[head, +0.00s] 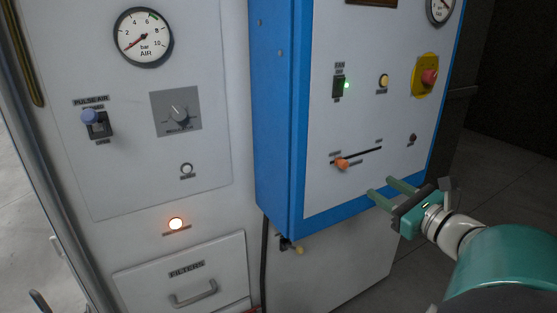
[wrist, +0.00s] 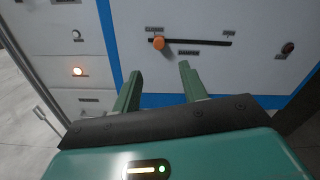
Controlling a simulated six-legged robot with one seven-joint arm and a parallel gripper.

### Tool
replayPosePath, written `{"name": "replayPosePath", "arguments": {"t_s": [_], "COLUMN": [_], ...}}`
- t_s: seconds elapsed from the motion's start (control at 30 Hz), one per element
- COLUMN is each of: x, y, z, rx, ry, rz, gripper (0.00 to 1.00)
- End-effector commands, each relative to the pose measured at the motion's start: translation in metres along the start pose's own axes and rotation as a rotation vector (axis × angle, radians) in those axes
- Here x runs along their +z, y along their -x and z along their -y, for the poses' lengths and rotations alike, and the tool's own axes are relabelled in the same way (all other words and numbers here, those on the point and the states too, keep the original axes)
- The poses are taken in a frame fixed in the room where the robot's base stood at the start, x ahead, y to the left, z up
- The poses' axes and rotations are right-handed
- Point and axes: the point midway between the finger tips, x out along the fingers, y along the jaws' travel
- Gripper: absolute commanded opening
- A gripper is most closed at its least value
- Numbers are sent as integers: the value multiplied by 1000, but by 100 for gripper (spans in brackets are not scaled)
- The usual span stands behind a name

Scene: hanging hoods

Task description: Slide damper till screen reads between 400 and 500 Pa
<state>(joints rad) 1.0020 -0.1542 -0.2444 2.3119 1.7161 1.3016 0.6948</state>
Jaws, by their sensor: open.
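The damper is an orange knob (head: 341,163) on a dark, slightly sloping slot (head: 362,155) low on the white face of the blue-edged panel. The knob sits at the slot's left end. In the wrist view the orange knob (wrist: 159,43) is also at the left end of the slot (wrist: 205,43). My gripper (head: 380,188) is open and empty, right of and below the knob, apart from it. Its two green fingers (wrist: 160,72) point toward the panel just below the slot. The screen at the panel's top (head: 371,2) is cut off, and no reading shows.
The panel also carries a green-lit switch (head: 340,87), a yellow button (head: 383,81) and a red emergency stop (head: 429,77). Left are an air gauge (head: 143,37), a blue-knobbed lever (head: 90,117), a dial (head: 178,114) and a filters drawer (head: 190,282). Open floor lies at right.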

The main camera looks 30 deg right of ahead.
Motion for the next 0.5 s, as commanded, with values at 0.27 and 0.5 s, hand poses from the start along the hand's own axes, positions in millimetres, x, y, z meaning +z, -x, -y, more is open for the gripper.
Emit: {"name": "replayPosePath", "arguments": {"t_s": [0.27,0.5], "x": [0,-1], "y": [-51,-98], "z": [-2,-2], "rx": [6,8], "ry": [2,3], "rz": [-1,-1], "gripper": [43,43]}}
